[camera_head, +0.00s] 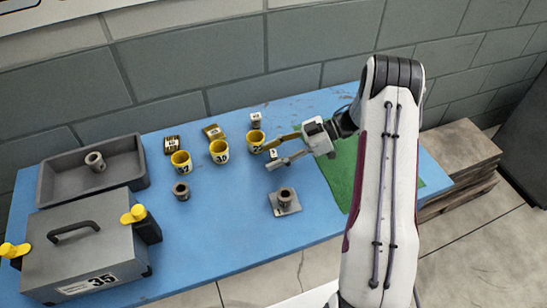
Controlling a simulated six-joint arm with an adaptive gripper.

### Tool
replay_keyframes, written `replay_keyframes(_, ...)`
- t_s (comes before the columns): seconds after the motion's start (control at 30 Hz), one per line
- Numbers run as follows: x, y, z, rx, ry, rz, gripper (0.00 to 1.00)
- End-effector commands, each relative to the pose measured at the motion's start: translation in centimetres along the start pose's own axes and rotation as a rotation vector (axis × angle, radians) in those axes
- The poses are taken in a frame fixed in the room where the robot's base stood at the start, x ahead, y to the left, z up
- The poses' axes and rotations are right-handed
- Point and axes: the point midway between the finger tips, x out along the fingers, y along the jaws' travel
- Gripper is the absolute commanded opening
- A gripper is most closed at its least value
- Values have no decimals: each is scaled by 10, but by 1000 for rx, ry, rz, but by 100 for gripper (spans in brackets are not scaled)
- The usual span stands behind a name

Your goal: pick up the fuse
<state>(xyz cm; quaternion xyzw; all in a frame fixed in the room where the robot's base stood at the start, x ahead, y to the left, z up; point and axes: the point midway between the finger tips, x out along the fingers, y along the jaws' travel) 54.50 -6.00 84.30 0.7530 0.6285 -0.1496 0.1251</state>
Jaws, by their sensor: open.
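My gripper (268,157) is open over the blue table, pointing left, with one yellowish and one grey finger. A small dark piece with a white label (272,154) shows between the fingertips; I cannot tell whether they touch it. A small upright piece with a white label (255,121) stands behind the right-hand yellow cup. I cannot tell for sure which small piece is the fuse. The right-hand yellow cup (255,142) stands close beside the yellowish fingertip.
Two more yellow cups (219,152) (181,162) stand left. A flanged grey bushing (285,198) and a dark ring (181,191) sit in front. A grey tray (142,175) and a case labelled 35 (85,250) fill the left end. A green mat (340,172) lies right.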

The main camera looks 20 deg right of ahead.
Motion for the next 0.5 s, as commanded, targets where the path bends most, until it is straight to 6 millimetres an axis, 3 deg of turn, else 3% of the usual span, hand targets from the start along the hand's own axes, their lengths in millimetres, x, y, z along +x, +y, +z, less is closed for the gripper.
replay_keyframes(0.47,1,0,0,0,0,0,44)
replay_keyframes(0.5,0,0,0,0,0,0,39)
